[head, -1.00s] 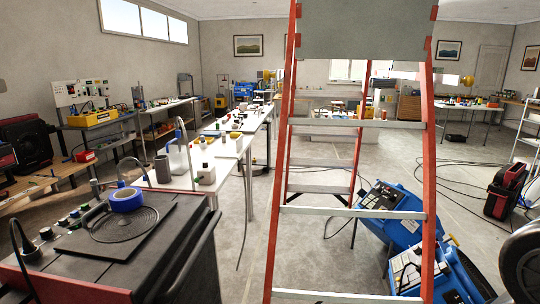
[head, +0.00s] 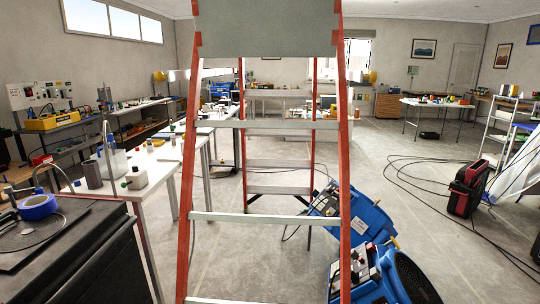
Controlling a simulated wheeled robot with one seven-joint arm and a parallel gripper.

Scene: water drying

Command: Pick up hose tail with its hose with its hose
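My gripper is not in view. I cannot tell for certain which thing is the hose tail. Thin dark hoses or cables (head: 412,172) lie in loops on the floor at the right. A thin curved tube (head: 107,150) rises from a clear container (head: 113,163) on the white table at the left. Another thin curved tube (head: 50,170) stands by the dark cabinet at the lower left. None of these is near any visible part of my arm.
An orange stepladder (head: 345,150) stands close in front. Blue machines (head: 365,222) lie on the floor behind its right side. A dark cabinet (head: 85,255) with a blue tape roll (head: 38,206) fills the lower left. A black-red case (head: 467,188) stands right.

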